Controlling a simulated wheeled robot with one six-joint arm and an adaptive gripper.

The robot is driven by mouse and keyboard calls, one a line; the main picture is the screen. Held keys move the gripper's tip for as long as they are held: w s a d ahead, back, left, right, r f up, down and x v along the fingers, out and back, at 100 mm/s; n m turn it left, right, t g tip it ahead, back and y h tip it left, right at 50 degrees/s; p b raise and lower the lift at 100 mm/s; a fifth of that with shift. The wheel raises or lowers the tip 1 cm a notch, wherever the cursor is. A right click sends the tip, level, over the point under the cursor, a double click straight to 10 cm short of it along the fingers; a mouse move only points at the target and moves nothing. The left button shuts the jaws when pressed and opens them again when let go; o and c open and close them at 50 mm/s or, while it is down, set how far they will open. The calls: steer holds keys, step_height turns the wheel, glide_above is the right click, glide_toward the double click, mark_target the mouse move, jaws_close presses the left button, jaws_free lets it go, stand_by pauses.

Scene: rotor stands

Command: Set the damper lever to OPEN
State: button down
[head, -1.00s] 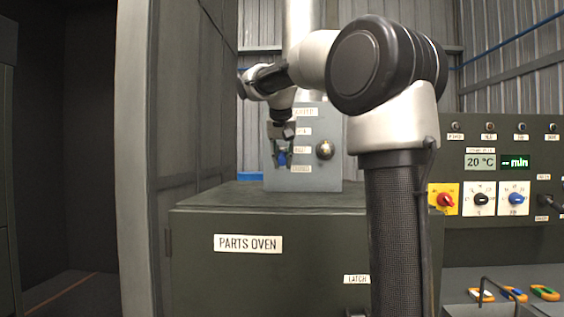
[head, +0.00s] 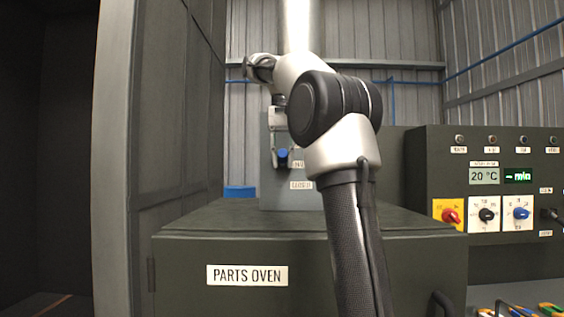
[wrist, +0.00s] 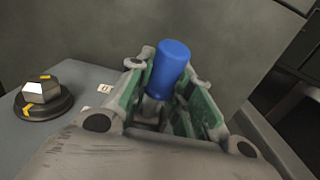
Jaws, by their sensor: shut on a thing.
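The damper lever's blue knob (head: 283,158) shows in front of a grey upright panel (head: 275,199) on top of the parts oven. It sits just above the second label from the bottom, above the label that reads CLOSED (head: 301,185). My gripper (head: 281,150) is shut on the lever. In the wrist view the blue knob (wrist: 170,66) stands between the green-padded fingers. The upper labels, OPEN among them, are hidden or unreadable behind my arm.
In the wrist view a hex-headed knob (wrist: 42,92) with yellow marks sits on the panel beside my gripper. The parts oven (head: 180,265) fills the front. A control box (head: 440,160) with dials stands at right. A dark wall (head: 165,130) rises at left.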

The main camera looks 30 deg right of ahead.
steer(key=shift+r, duration=0.1)
stand_by(0.3)
steer(key=c, duration=1.3)
jaws_free()
steer(key=shift+o, duration=0.2)
